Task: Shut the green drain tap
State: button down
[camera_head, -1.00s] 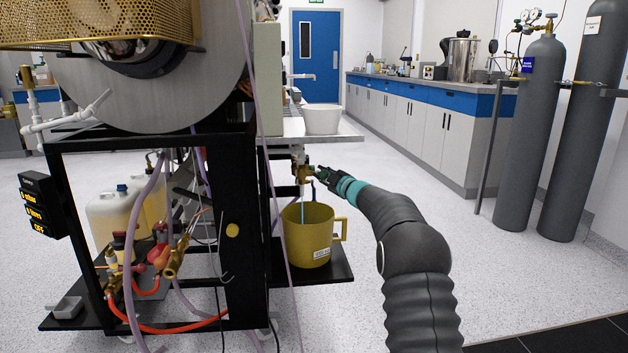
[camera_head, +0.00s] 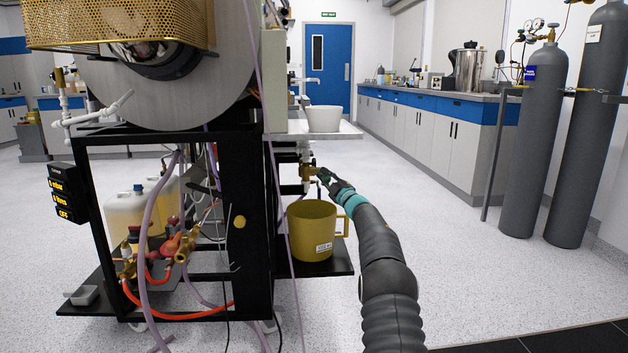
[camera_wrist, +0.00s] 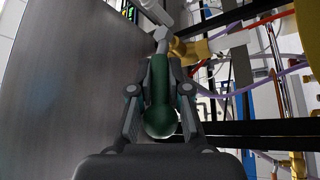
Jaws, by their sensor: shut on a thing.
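The brass drain tap (camera_head: 307,173) hangs below the white shelf, above a mustard-yellow jug (camera_head: 311,232). No stream shows between the tap and the jug. My gripper (camera_head: 322,177) is at the tap's right side. In the wrist view, the green tap handle (camera_wrist: 160,95) with its rounded end lies between the two fingers of my gripper (camera_wrist: 160,88), which are shut on it. The brass tap body (camera_wrist: 190,48) is just beyond the fingertips. The handle's exact angle is hard to tell in the head view.
The black frame (camera_head: 245,225) of the burner rig stands left of the tap. Grey gas cylinders (camera_head: 538,140) stand at the right. The floor between is clear.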

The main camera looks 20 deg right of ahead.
jog(key=shift+f, duration=0.25)
jog(key=c, duration=1.1)
grip_release()
jog(key=shift+c, duration=0.2)
jog(key=shift+s+r, duration=0.1)
jog(key=shift+s, duration=0.05)
jog(key=v, duration=1.2)
jog(key=shift+d, duration=0.1)
